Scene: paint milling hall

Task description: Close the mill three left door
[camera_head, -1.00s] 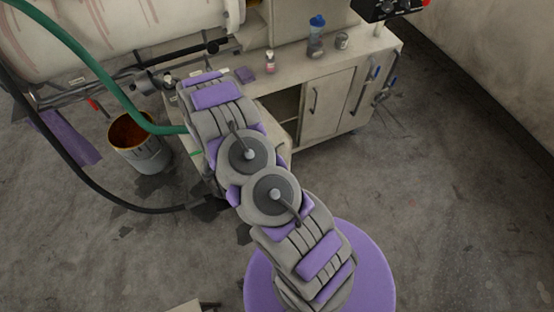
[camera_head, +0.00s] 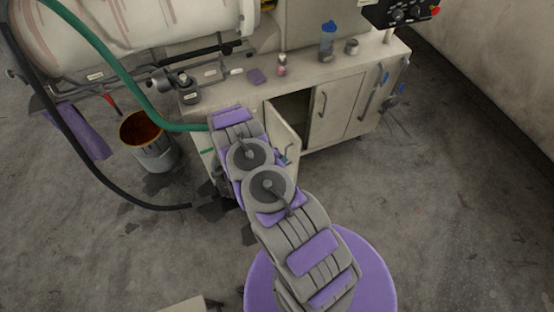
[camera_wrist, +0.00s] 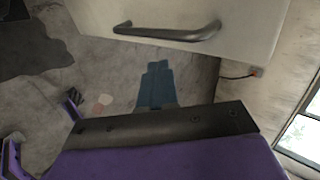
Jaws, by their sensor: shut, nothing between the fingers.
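The mill cabinet (camera_head: 335,108) has a left door (camera_head: 284,132) standing open, swung outward beside a dark opening (camera_head: 291,107). In the wrist view, a pale door panel (camera_wrist: 250,30) with a dark bar handle (camera_wrist: 170,31) crosses the top. My gripper (camera_wrist: 157,66) shows there as two blue fingers side by side, shut and empty. The fingers appear below the handle in the picture; I see no clear contact with the panel. In the head view, my arm stands in front of the cabinet's left part and mostly hides the gripper.
A bucket with orange-brown contents (camera_head: 148,140) stands left of my arm. A green hose (camera_head: 112,82) and a black hose (camera_head: 75,150) run nearby. A blue-capped bottle (camera_head: 327,42) and small jars stand on the cabinet top. The floor to the right is clear.

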